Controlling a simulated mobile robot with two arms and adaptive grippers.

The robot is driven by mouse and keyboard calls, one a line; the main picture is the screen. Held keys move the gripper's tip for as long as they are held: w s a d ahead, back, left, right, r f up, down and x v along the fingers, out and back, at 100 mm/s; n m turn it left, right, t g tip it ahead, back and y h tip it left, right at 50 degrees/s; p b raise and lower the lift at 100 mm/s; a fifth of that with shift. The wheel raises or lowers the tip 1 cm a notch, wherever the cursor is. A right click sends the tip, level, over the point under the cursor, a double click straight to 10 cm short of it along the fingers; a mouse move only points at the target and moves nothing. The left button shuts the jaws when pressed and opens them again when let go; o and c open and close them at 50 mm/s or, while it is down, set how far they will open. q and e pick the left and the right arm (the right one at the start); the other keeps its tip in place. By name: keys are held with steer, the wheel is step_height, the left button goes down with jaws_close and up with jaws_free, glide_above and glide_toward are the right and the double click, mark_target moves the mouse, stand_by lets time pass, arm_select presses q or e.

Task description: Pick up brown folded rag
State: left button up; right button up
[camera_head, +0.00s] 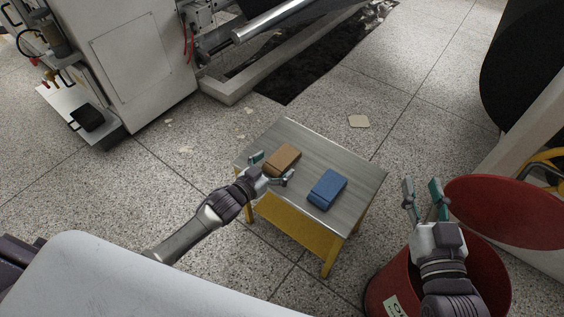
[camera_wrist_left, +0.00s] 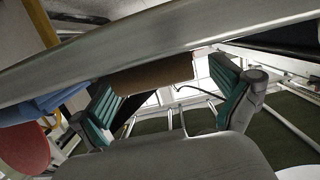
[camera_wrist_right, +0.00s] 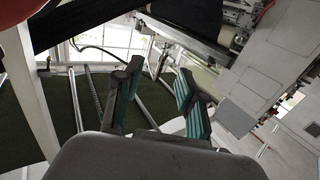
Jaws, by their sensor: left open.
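The brown folded rag (camera_head: 283,159) lies on a small metal-topped table (camera_head: 345,207). A blue folded rag (camera_head: 327,189) lies to its right on the same table. My left gripper (camera_head: 271,169) is open at the table's near left edge, its fingers to either side of the brown rag's near end in the head view. In the left wrist view the brown rag (camera_wrist_left: 155,73) shows between the open fingers (camera_wrist_left: 168,100), and the blue rag (camera_wrist_left: 45,100) is at the left. My right gripper (camera_head: 424,194) is open and empty above the red bin, right of the table.
A red bin (camera_head: 382,292) with a red lid (camera_head: 505,210) stands at the right, below my right arm. A large machine (camera_head: 140,60) stands at the back left, with a long roller (camera_head: 275,20). Speckled floor (camera_head: 400,125) behind the table is mostly clear.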

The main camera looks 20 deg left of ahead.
mark_target(282, 158)
arm_select(q)
steer(key=b+x, duration=0.1)
steer(key=x, duration=0.1)
steer(key=shift+w+d+f, duration=0.15)
steer(key=shift+w+f, duration=0.1)
steer(key=shift+w, duration=0.05)
steer(key=shift+w+d, duration=0.1)
steer(key=shift+w, duration=0.2)
steer(key=c, duration=0.9)
arm_select(e)
step_height(282, 158, up, 6)
steer(key=t+y, duration=0.1)
steer(key=t, duration=0.3)
steer(key=shift+s+a, duration=0.3)
steer(key=shift+a, duration=0.05)
